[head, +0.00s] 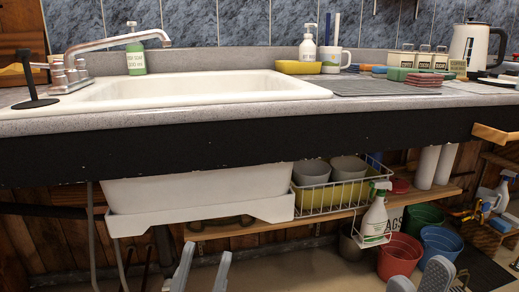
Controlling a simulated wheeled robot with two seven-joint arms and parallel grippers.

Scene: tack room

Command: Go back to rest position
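My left gripper (205,260) shows at the bottom of the head view, left of centre. Its two grey fingers are spread apart, with nothing between them. My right gripper (420,274) shows at the bottom right. Its two fingertips are also apart and I see nothing held between them. Both grippers are low, in front of the space under the counter. The rest of both arms is out of the picture.
A grey counter (240,118) with a white sink (200,92) spans the view above the grippers. Below it are a wire basket (330,198), a spray bottle (375,215), a red bucket (399,255) and a green bucket (425,217). Floor between the grippers looks clear.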

